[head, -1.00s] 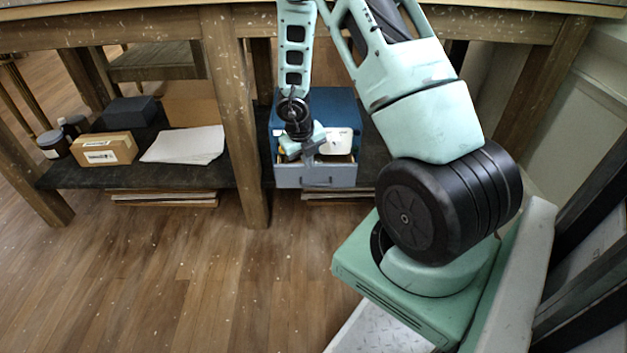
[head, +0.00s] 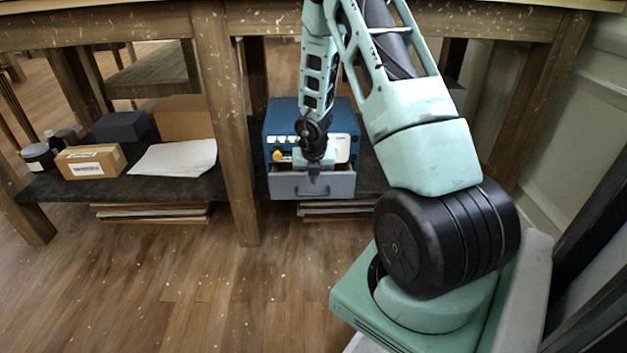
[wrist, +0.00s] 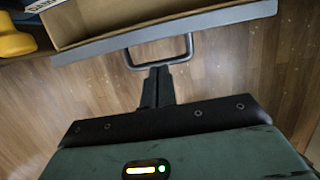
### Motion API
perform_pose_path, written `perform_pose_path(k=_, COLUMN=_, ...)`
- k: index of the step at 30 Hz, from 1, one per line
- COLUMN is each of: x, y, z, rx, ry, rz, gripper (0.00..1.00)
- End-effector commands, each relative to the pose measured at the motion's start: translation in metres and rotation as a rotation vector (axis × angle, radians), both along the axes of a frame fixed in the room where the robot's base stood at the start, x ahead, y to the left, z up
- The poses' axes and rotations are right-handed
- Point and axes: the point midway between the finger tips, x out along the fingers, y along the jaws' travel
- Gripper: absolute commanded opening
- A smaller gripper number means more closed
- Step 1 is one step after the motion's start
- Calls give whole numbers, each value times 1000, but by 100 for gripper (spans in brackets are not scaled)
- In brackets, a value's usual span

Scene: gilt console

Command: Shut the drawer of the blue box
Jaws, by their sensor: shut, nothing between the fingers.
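The blue box (head: 283,117) stands on the low dark shelf under the table in the head view. Its grey drawer (head: 338,186) is open and sticks out at the front. In the wrist view the drawer front (wrist: 215,22) crosses the top, with a dark loop handle (wrist: 182,63) on its outer face. The part of the drawer inside that shows looks like bare tan board. My gripper (wrist: 156,72) is shut and empty, with its fingertips close to the handle. I cannot tell whether they touch it. In the head view my gripper (head: 315,172) is over the drawer front.
A yellow object (wrist: 14,40) shows beside the drawer in the wrist view. On the shelf to the left are a tan carton (head: 90,160), a dark box (head: 120,126) and white paper (head: 175,158). A table leg (head: 228,130) stands left of the blue box. The floor in front is clear.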

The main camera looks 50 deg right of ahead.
Motion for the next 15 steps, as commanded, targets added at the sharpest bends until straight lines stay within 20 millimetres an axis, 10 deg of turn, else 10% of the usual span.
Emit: perform_pose_path(k=15, x=15, y=-17, z=1, rx=2, ry=3, rz=3, gripper=0)
